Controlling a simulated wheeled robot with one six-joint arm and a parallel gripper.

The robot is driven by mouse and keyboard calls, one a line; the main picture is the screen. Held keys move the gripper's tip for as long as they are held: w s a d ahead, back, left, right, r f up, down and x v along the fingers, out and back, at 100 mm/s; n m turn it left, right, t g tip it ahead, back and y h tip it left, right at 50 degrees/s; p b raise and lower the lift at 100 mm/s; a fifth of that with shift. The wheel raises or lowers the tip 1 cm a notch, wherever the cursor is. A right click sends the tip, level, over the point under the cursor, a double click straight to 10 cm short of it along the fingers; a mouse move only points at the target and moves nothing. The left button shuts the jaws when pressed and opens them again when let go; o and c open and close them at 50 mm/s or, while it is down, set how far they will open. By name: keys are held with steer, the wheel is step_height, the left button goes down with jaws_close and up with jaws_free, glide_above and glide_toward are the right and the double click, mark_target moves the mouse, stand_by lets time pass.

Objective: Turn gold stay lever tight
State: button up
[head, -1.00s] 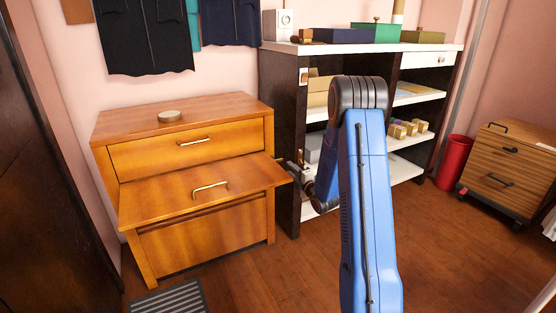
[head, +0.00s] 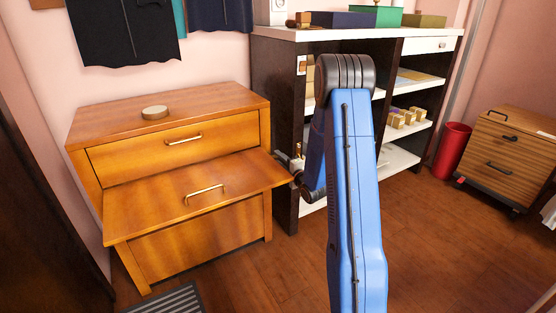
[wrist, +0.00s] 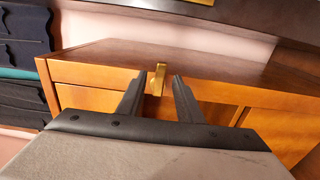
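The gold stay lever (wrist: 158,81) is a small upright brass piece on the orange wood of the chest in the wrist view. My gripper (wrist: 158,88) is open, with one dark finger on each side of the lever in the picture. Gaps show between the lever and both fingers. I cannot tell how deep the lever sits between them. In the head view my gripper (head: 287,160) is small, at the right end of the chest's tilted flap (head: 150,212). The lever cannot be made out there.
The wooden chest (head: 240,240) has a round disc (head: 155,113) on top. A dark shelf unit (head: 272,90) with white shelves stands close on its right. A red bin (head: 452,150) and a wheeled cabinet (head: 505,150) are farther right. The floor in front is open.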

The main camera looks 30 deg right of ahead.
jaws_close()
steer(key=shift+f, duration=0.1)
steer(key=a+f+m, duration=0.1)
steer(key=m, duration=0.5)
steer(key=a+f+m, duration=0.1)
steer(key=m, duration=0.5)
steer(key=a+f+m, duration=0.2)
steer(key=m, duration=0.3)
steer(key=shift+s+m, duration=0.2)
steer(key=shift+m, duration=0.2)
steer(key=c, duration=0.8)
jaws_free()
steer(key=shift+a, duration=0.15)
